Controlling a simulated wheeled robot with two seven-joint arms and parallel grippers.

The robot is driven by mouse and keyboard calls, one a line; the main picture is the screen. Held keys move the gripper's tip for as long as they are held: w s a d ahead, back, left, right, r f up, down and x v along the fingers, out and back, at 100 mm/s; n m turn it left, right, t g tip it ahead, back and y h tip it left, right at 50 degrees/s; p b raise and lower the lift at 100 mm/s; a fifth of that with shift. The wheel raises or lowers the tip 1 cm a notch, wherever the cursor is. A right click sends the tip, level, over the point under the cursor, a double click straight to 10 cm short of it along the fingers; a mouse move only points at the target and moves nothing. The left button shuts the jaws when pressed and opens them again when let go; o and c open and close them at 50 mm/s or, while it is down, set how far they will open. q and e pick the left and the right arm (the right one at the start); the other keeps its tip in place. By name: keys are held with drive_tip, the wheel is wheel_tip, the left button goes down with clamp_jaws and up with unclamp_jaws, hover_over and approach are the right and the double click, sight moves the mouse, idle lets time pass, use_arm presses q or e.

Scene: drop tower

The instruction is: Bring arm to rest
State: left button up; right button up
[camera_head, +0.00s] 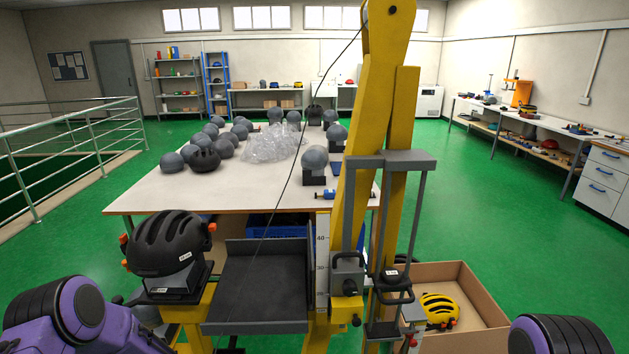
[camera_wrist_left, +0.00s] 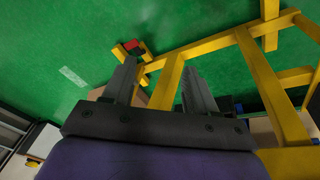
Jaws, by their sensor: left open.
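My left gripper (camera_wrist_left: 160,78) shows in the left wrist view. Its two grey fingers stand apart with nothing between them. They point down toward the green floor, with the yellow tower frame (camera_wrist_left: 215,42) just beyond and to the right. In the head view my purple left arm comes in at the lower left, and its gripper is out of sight. Only a dark, rounded part of my right arm shows at the lower right; its gripper is not visible. The yellow drop tower (camera_head: 378,110) stands right of centre.
A black helmet (camera_head: 168,242) sits on a headform at the tower's left, beside a dark tray (camera_head: 262,285). A cardboard box (camera_head: 480,318) with a yellow helmet (camera_head: 438,308) lies right of the tower. A table (camera_head: 135,198) with several headforms stands behind. Green floor is open at right.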

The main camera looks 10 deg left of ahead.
use_arm(q)
drive_tip(key=s+d+f+n+t+y, duration=0.1)
drive_tip(key=s+d+n+y, duration=0.2)
drive_tip(key=s+n, duration=0.9)
drive_tip(key=s+a+r+y, duration=0.1)
drive_tip(key=s+a+r, duration=0.1)
drive_tip(key=s, duration=0.4)
drive_tip(key=s+a+r+y, duration=0.2)
drive_tip(key=s+r, duration=0.1)
drive_tip(key=s, duration=0.3)
wheel_tip(320, 180, down, 9)
drive_tip(key=t+b, duration=0.1)
drive_tip(key=b, duration=0.7)
drive_tip(key=shift+r+n, duration=0.2)
drive_tip(key=shift+n, duration=0.2)
drive_tip(key=shift+w+d, duration=0.1)
